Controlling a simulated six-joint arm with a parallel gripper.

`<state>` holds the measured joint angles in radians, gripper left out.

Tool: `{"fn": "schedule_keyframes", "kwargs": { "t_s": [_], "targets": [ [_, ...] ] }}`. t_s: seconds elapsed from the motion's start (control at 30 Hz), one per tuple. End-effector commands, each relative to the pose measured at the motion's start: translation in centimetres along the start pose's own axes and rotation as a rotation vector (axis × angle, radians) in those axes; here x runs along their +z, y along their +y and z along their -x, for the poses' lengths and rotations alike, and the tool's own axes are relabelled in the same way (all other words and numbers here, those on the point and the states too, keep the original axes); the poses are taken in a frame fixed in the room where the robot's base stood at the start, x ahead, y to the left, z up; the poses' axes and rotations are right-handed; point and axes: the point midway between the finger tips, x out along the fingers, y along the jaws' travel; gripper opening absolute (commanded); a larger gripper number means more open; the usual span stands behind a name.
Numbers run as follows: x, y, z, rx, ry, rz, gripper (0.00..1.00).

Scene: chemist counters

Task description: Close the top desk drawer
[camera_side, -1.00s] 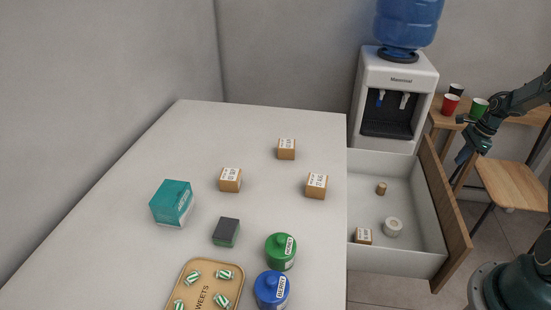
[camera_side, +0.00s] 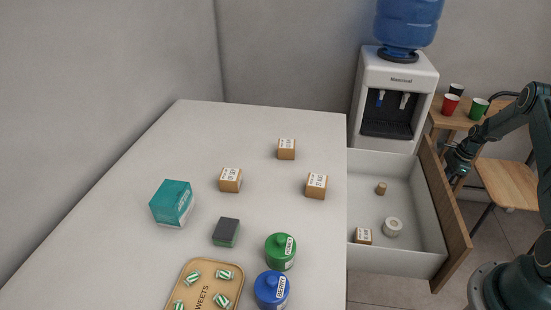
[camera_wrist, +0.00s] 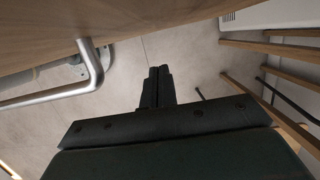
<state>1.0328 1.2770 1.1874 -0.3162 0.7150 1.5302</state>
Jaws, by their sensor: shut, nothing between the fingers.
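The top desk drawer (camera_side: 411,263) is pulled out to the right of the white desk (camera_side: 262,132), with its wooden front (camera_side: 446,215) facing my arm. Inside it are a small labelled box (camera_side: 363,236), a white roll (camera_side: 393,227) and a small brown cylinder (camera_side: 381,188). My gripper (camera_side: 452,179) is just outside the upper part of the drawer front. In the wrist view my gripper (camera_wrist: 158,72) is shut and empty, pointing down past the wooden front (camera_wrist: 125,22). A metal handle (camera_wrist: 92,70) shows left of the fingers. I cannot tell whether my gripper touches the front.
A water dispenser (camera_side: 395,95) stands behind the drawer. A wooden chair (camera_side: 510,184) and a small table with cups (camera_side: 450,104) are at the right. Several boxes, a green jar (camera_side: 281,255), a blue jar (camera_side: 271,290) and a sweets tray (camera_side: 184,275) are on the desk.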

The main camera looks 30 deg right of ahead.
Motion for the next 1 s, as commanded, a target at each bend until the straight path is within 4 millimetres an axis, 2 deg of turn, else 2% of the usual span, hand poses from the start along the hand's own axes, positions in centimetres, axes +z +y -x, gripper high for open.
{"fn": "schedule_keyframes", "kwargs": {
  "t_s": [0.03,0.1,0.3,0.83,1.0],
  "targets": [
    [1.1,-0.2,0.1,-0.002,0.000,0.008,0.00],
    [1.8,-0.1,-0.1,-0.001,0.000,0.006,0.00],
    [3.3,-0.1,-0.5,-0.002,0.001,0.004,0.00],
    [3.8,-0.1,-0.6,-0.001,0.001,0.004,0.00],
    [4.6,-0.1,-0.8,-0.001,0.000,0.006,0.00]
  ]
}}
